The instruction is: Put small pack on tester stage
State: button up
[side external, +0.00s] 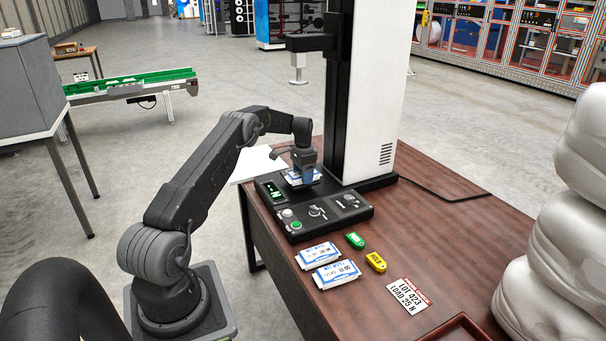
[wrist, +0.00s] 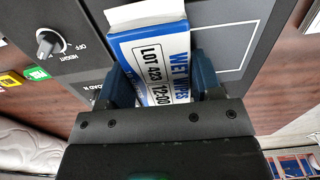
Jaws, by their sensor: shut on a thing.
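A small white and blue wet-wipes pack (wrist: 152,52) marked LOT 423 12:00 is between the jaws of my gripper (wrist: 160,78). In the side view my gripper (side external: 303,180) points down at the rear of the black tester base (side external: 325,222), with the pack (side external: 291,179) low under it. The pack hides most of the stage area; a light-outlined dark panel (wrist: 232,72) shows beside it in the wrist view. I cannot tell whether the pack touches the stage. The tester's arm with a pale round press foot (side external: 298,76) hangs above and behind my gripper.
Two similar packs (side external: 317,255) (side external: 337,274) lie on the brown table (side external: 445,225), near a green tag (side external: 355,240), a yellow tag (side external: 376,262) and a LOT 423 card (side external: 408,296). The tester's white column (side external: 368,90) stands close behind my gripper. Knobs and buttons line the base front.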

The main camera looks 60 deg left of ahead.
jog(key=shift+f, duration=0.1)
jog(key=o, duration=0.9)
jog(key=shift+o, duration=0.2)
notch_tip(320, 180, up, 8)
jog(key=shift+f, duration=0.1)
